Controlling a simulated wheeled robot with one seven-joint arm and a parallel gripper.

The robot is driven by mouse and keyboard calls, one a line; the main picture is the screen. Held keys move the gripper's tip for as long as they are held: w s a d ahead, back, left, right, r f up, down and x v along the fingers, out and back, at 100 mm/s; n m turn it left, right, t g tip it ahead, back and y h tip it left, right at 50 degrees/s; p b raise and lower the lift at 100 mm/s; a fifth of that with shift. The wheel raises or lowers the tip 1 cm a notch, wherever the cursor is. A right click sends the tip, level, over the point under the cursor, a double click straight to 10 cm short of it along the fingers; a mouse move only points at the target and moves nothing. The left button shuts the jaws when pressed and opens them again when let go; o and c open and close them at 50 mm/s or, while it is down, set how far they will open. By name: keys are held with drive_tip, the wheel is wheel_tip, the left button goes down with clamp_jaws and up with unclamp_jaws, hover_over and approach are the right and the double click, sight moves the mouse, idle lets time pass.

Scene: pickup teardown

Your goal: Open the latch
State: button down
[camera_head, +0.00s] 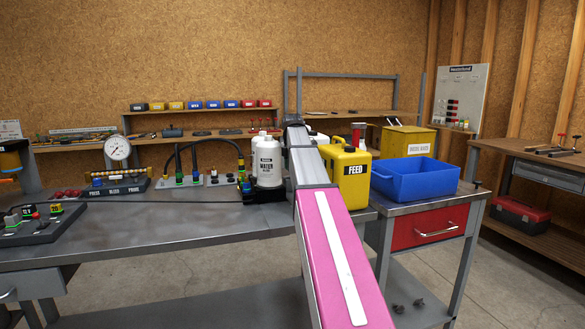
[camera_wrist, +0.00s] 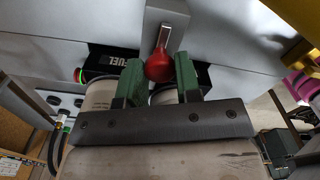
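In the wrist view a red ball knob (camera_wrist: 158,70) sits at the end of a lever on a pale metal latch plate (camera_wrist: 167,20). My gripper (camera_wrist: 158,76) has two green fingers standing apart, one on each side of the knob. The gaps beside the knob are very small, and I cannot tell whether either finger touches it. In the head view my arm reaches forward over the bench, and the knob and my fingers cannot be made out there.
A white water bottle (camera_head: 268,163) stands just left of my arm. A yellow FEED can (camera_head: 348,177) and a blue bin (camera_head: 415,180) stand to its right. A black FUEL-labelled block (camera_wrist: 112,62) lies behind my fingers. The grey bench (camera_head: 150,231) is clear in front.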

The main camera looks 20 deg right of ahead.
drive_tip(key=shift+d, duration=1.55)
drive_tip(key=c, duration=0.8)
unclamp_jaws()
wheel_tip(320, 180, up, 11)
drive_tip(key=shift+f, duration=0.15)
